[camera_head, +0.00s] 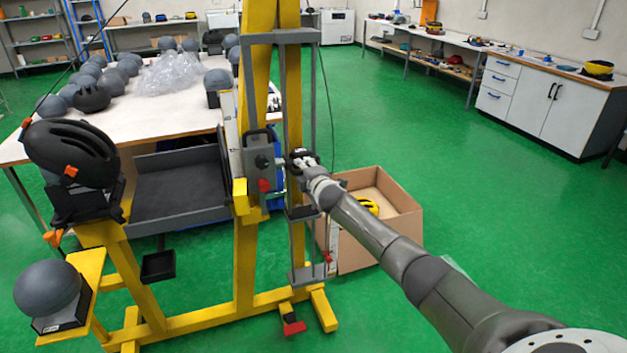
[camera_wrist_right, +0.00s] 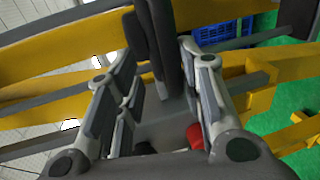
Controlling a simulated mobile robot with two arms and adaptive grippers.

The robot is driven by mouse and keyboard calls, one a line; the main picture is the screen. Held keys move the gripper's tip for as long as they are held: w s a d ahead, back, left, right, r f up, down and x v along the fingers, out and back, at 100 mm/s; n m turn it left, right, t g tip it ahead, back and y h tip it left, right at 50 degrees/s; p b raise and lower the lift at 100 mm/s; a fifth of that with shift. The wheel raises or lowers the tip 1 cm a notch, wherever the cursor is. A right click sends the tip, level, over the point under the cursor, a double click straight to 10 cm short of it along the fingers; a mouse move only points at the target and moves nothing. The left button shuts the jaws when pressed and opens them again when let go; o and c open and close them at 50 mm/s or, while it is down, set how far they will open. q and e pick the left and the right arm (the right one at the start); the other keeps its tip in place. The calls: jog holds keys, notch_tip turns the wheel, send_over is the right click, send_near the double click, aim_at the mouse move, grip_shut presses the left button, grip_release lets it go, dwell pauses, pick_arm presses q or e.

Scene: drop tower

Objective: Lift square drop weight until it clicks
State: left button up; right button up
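The yellow drop tower (camera_head: 245,230) stands at the centre of the head view, with grey vertical guide rails. A grey box with a black handle (camera_head: 258,160) and a red knob is mounted on it; I cannot tell whether this is the square drop weight. My right gripper (camera_head: 300,163) is at the rails, just right of this box. In the right wrist view my right gripper (camera_wrist_right: 155,75) has its fingers spread, with a dark upright bar (camera_wrist_right: 165,40) between them and visible gaps beside it. A red knob (camera_wrist_right: 196,136) is near the right finger. My left gripper is out of view.
A cardboard box (camera_head: 385,225) stands on the floor right of the tower. A black helmet (camera_head: 70,152) on a headform and a grey ball-shaped headform (camera_head: 47,288) are at the left. Green floor is free at the right.

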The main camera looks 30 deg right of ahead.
jog(key=v, duration=1)
jog(key=shift+s, duration=0.25)
jog(key=shift+a, duration=0.1)
jog(key=s+a+f+m+g, duration=0.2)
jog(key=s+f, duration=0.4)
jog(key=f, duration=0.7)
jog(key=s+a+f+m+g+y, duration=0.1)
jog(key=s+f+m+g, duration=0.15)
jog(key=s+f, duration=0.75)
jog(key=s+a+f+m+g, duration=0.2)
jog(key=s+f, duration=0.1)
jog(key=f, duration=1.3)
jog(key=s+a+f+m+g+y, duration=0.1)
jog(key=s+a+f, duration=0.4)
jog(key=s, duration=0.9)
jog(key=s+a+f+m+g, duration=0.3)
jog(key=s+f, duration=0.6)
jog(key=s, duration=0.5)
jog(key=s+a+f+m+g+y, duration=0.1)
jog(key=s+a+f, duration=0.6)
jog(key=s, duration=0.7)
jog(key=m+g, duration=0.1)
jog(key=g, duration=0.1)
jog(key=shift+s+a+g+y, duration=0.25)
jog(key=shift+g+y, duration=0.05)
jog(key=shift+g, duration=0.05)
